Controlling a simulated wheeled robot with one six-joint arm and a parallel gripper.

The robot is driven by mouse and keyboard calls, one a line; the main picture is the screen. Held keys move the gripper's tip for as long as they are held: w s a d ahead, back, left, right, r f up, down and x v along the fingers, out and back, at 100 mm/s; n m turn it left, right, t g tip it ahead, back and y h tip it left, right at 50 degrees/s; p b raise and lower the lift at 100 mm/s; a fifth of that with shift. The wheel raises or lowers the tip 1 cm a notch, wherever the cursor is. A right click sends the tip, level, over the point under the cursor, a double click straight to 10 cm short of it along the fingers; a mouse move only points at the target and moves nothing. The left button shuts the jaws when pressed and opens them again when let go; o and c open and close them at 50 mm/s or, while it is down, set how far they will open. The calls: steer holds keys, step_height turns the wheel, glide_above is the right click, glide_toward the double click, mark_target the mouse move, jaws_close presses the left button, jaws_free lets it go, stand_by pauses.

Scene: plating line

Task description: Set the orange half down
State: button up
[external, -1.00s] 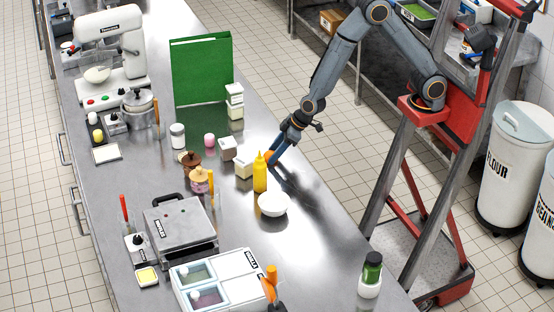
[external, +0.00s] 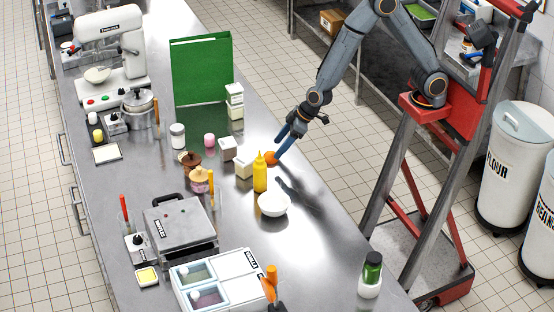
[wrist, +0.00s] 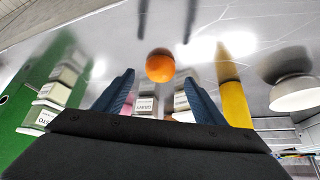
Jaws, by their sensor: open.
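The orange half (external: 271,158) rests on the steel counter (external: 310,210), just behind the yellow squeeze bottle. In the wrist view the orange half (wrist: 160,66) lies beyond the fingertips, apart from both. My gripper (external: 281,142) is above and beside it, with its blue fingers spread and nothing between them. The open fingers also show in the wrist view (wrist: 158,85). The underside of the orange half is hidden.
The yellow squeeze bottle (external: 260,175) and a white bowl (external: 273,204) stand close in front. White labelled boxes (external: 243,168) stand just left. A green panel (external: 202,70) stands farther back. The counter to the right of the bowl is clear.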

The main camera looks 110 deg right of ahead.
steer(key=s+a+r+n+y+p, duration=0.1)
steer(key=s+a+r+y+p, duration=0.15)
steer(key=s+a+r, duration=0.55)
steer(key=s+a+r+n+g, duration=0.1)
steer(key=s+n, duration=0.1)
steer(key=s, duration=0.5)
steer(key=s+a+r+n+g, duration=0.1)
steer(key=s+a+g, duration=0.1)
steer(key=s, duration=0.5)
steer(key=shift+s+r+n+g+p, duration=0.2)
steer(key=shift+r+n+g+p, duration=0.1)
steer(key=shift+n+p, duration=0.1)
steer(key=shift+f, duration=0.1)
step_height(320, 180, down, 8)
steer(key=g+b, duration=0.1)
steer(key=b, duration=0.6)
steer(key=shift+w+f+b, duration=0.15)
steer(key=shift+f+b, duration=0.05)
steer(key=shift+b, duration=0.1)
steer(key=shift+a, duration=0.1)
